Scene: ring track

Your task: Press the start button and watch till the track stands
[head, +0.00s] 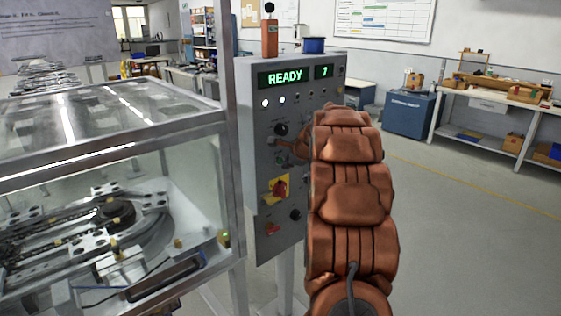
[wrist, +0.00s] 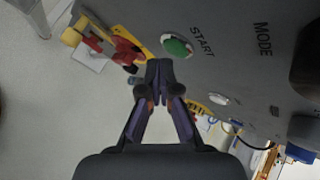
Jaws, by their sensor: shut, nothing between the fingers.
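The green start button (wrist: 177,47), labelled START, sits on the grey control panel (head: 258,215). My gripper (wrist: 158,68) is shut and empty, its tips close to the button in the wrist view; I cannot tell whether they touch it. In the head view my copper-coloured arm reaches up in front of the panel and hides its right part. The panel's display (head: 285,77) reads READY and 7 in green. The ring track (head: 110,215) lies inside a glazed case at the left, with dark and metal parts on it.
A red and yellow rotary switch (head: 279,189) sits lower on the panel and also shows in the wrist view (wrist: 125,50). The glazed case (head: 175,105) stands left of the panel. A workbench (head: 490,98) and blue cabinet (head: 409,113) stand at the right; open floor (head: 450,220) lies before them.

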